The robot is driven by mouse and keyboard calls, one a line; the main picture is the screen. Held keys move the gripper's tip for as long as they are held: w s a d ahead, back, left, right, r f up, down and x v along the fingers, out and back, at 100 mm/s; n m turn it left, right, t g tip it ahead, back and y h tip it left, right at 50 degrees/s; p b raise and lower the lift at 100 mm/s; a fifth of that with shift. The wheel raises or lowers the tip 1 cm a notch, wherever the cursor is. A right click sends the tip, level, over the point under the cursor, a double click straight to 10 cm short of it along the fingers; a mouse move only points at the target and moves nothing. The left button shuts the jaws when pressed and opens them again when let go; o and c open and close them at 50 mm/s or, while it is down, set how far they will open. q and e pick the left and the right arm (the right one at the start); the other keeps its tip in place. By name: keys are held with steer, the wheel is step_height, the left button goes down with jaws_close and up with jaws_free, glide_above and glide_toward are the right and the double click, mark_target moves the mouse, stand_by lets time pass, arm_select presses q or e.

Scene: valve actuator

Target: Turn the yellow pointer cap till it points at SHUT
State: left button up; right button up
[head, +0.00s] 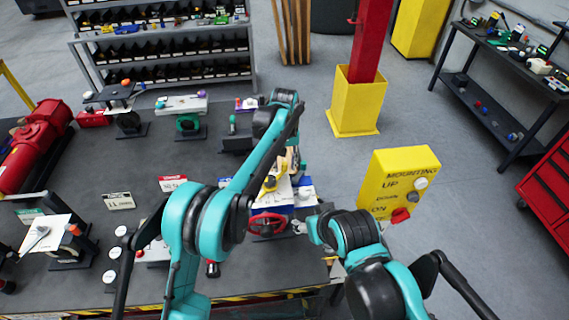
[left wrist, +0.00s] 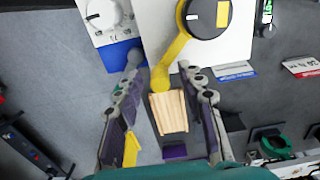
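In the left wrist view a white panel carries a round black cap with a yellow band (left wrist: 207,14). A yellow pointer arm (left wrist: 172,58) curves from it towards the lower left and ends in a rounded tip. My left gripper (left wrist: 160,82) is open, its two fingers on either side of that tip and of a pale wooden ribbed piece (left wrist: 169,112). I see a gap on the left of the wood; contact on the right is unclear. In the head view the yellow pointer (head: 268,184) is partly hidden by my left arm. My right gripper (head: 299,228) is beside the red handwheel (head: 267,224). No SHUT marking is readable.
A white dial box with a blue base (left wrist: 103,20) stands left of the panel in the wrist view. A yellow MOUNTING box (head: 398,182) stands to the right in the head view. Several fixtures and a red cylinder (head: 30,145) crowd the dark bench (head: 75,280).

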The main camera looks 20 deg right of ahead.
arm_select(q)
step_height(320, 180, up, 12)
stand_by(0.6)
